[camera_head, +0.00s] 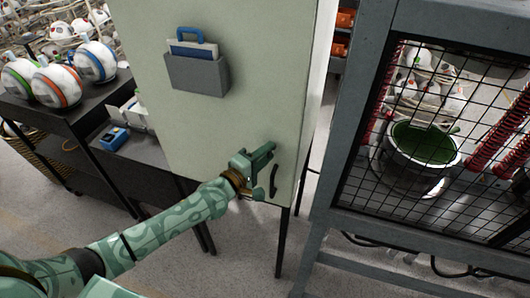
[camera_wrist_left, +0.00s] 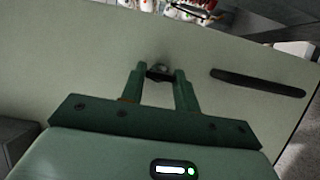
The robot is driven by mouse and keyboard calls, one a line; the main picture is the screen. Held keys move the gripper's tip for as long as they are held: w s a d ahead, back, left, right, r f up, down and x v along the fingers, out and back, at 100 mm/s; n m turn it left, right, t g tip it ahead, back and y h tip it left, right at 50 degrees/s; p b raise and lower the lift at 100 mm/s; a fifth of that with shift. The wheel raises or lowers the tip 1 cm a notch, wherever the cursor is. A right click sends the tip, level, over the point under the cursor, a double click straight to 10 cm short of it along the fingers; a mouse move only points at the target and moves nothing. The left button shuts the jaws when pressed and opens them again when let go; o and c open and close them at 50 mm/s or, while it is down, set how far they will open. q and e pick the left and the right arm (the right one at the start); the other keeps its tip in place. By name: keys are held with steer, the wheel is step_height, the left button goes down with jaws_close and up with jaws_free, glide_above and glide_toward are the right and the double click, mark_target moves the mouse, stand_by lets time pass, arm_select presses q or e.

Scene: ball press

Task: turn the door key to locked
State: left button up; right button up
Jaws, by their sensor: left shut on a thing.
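The door (camera_head: 230,120) is a pale green cabinet panel that fills the middle of the head view. A dark handle (camera_head: 274,181) is mounted near its lower right edge and shows in the left wrist view (camera_wrist_left: 258,83) as a dark bar. My left gripper (camera_head: 267,158) is at the door's lower right, just left of and above the handle. In the left wrist view its two fingers (camera_wrist_left: 160,78) are closed on the small dark key (camera_wrist_left: 159,71) at the door face. The fingers hide most of the key, so its angle is unclear. My right gripper is not in view.
A grey holder (camera_head: 197,75) with a blue-handled item is fixed to the door's upper part. A wire-mesh cage (camera_head: 340,200) stands close on the right, with a pot (camera_head: 425,150) inside. A dark table (camera_head: 65,118) with white balls stands at the left.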

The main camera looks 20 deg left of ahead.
arm_select(q)
steer(key=o, duration=1)
steer(key=shift+b+v, duration=0.55)
steer(key=shift+v, duration=7.6)
